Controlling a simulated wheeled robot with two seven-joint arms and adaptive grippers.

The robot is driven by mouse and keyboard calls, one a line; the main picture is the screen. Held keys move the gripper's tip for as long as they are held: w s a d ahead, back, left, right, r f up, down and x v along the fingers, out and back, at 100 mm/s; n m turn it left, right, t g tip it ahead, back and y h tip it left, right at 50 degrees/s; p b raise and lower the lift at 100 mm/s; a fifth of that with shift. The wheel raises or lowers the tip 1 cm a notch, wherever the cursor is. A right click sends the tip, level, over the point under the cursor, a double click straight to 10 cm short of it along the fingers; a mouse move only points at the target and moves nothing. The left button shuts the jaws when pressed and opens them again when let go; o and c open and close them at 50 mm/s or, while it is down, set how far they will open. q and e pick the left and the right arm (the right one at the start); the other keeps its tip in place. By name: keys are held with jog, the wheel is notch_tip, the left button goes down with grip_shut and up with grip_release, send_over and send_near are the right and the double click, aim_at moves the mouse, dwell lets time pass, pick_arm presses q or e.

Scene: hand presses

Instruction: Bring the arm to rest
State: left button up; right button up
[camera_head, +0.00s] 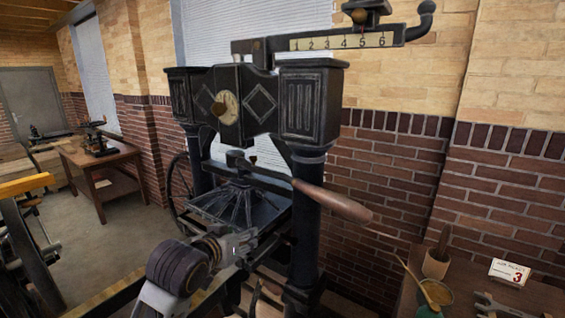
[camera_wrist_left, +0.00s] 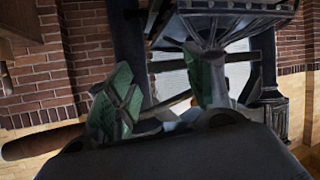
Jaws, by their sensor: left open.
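My left arm (camera_head: 175,275) comes up from the bottom of the head view. My left gripper (camera_head: 240,243) is low in front of the black iron hand press (camera_head: 300,105), just before its ribbed platen (camera_head: 240,203). In the left wrist view the gripper (camera_wrist_left: 158,100) shows two green-padded fingers spread apart, with nothing held between them. The press's wooden lever handle (camera_head: 333,201) sticks out to the right, apart from the gripper; it also shows at the left of the wrist view (camera_wrist_left: 42,141). My right gripper is not seen.
A numbered beam (camera_head: 342,41) tops the press. A wooden table (camera_head: 100,160) stands at the left, beyond open floor (camera_head: 130,228).

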pick_arm(q)
jog(key=s+a+f+g+y, duration=0.1)
jog(key=s+a+f+g, duration=0.25)
jog(key=s+f, duration=0.55)
jog(key=s+a+f+g+y, duration=0.15)
jog(key=s+a+f, duration=0.25)
jog(key=s+f, duration=0.5)
jog(key=s+a+f+g+y, duration=0.1)
jog(key=s+a+f+g, duration=0.3)
jog(key=s+f, duration=0.55)
jog(key=s+f+x, duration=0.1)
jog(key=s+x, duration=0.2)
jog(key=x, duration=1.2)
jog(key=s+a+f+x, duration=0.1)
jog(key=s+x, duration=0.2)
jog(key=x, duration=1.2)
jog(key=s+a+f+g, duration=0.1)
jog(key=s+f, duration=0.5)
jog(key=f, duration=0.3)
jog(key=s+f+g, duration=0.1)
jog(key=s+f, duration=0.5)
jog(key=f, duration=0.3)
jog(key=s+a+f, duration=0.1)
jog(key=s+f, duration=0.2)
jog(key=s, duration=0.3)
jog(key=s+a+f, duration=0.1)
jog(key=s+f, duration=0.2)
jog(key=s, duration=0.3)
jog(key=shift+a+f+m, duration=0.3)
